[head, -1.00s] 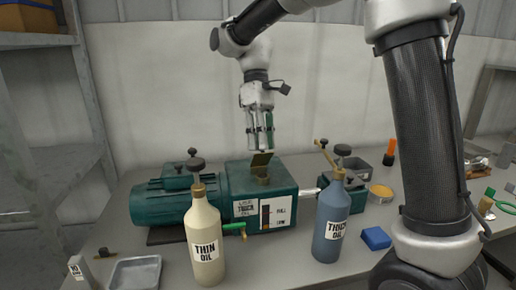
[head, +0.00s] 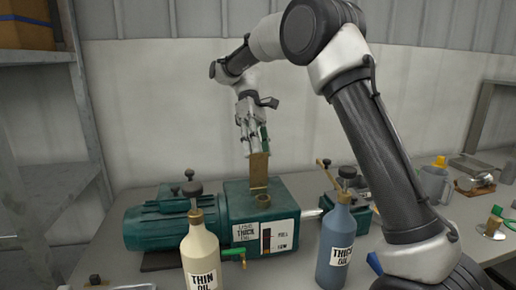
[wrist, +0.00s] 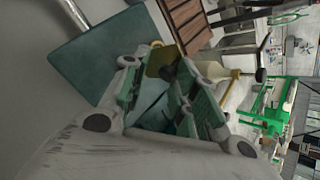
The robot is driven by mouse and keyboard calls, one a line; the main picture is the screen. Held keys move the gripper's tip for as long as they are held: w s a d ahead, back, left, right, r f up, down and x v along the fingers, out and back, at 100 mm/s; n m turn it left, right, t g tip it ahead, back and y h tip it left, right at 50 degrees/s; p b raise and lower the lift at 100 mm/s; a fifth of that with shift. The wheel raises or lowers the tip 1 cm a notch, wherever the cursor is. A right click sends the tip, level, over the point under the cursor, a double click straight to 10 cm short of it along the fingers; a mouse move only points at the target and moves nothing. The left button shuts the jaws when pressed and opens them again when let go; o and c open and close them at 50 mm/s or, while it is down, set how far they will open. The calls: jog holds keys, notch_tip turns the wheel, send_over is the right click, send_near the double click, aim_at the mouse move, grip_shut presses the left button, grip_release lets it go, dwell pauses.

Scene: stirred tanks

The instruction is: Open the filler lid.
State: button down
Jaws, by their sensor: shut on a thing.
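The filler lid (head: 259,171) is a brass plate standing about upright at the back of the round brass filler neck (head: 263,201), on top of the green pump housing (head: 288,192). The neck's mouth shows uncovered in front of it. My gripper (head: 256,150) reaches down from behind and is shut on the lid's upper edge. In the wrist view the lid (wrist: 160,62) shows between the green-padded fingertips (wrist: 168,72). The exact contact is partly hidden there.
A cream THIN OIL bottle (head: 201,250) and a blue THICK OIL bottle (head: 336,245) stand in front of the pump. The pump's label (head: 258,234) reads USE THICK OIL, beside a level gauge. A second green unit (head: 345,190) stands right. The wall behind is clear.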

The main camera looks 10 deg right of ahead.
jog(key=shift+w+a+f+g, duration=0.1)
jog(key=shift+w+f+g, duration=0.1)
jog(key=shift+f, duration=0.3)
jog(key=shift+w+f+g, duration=0.2)
jog(key=shift+f, duration=0.3)
jog(key=shift+a, duration=0.1)
jog(key=c, duration=1.4)
grip_release()
jog(key=shift+o, duration=0.3)
jog(key=shift+w+a+f, duration=0.15)
jog(key=shift+r, duration=0.25)
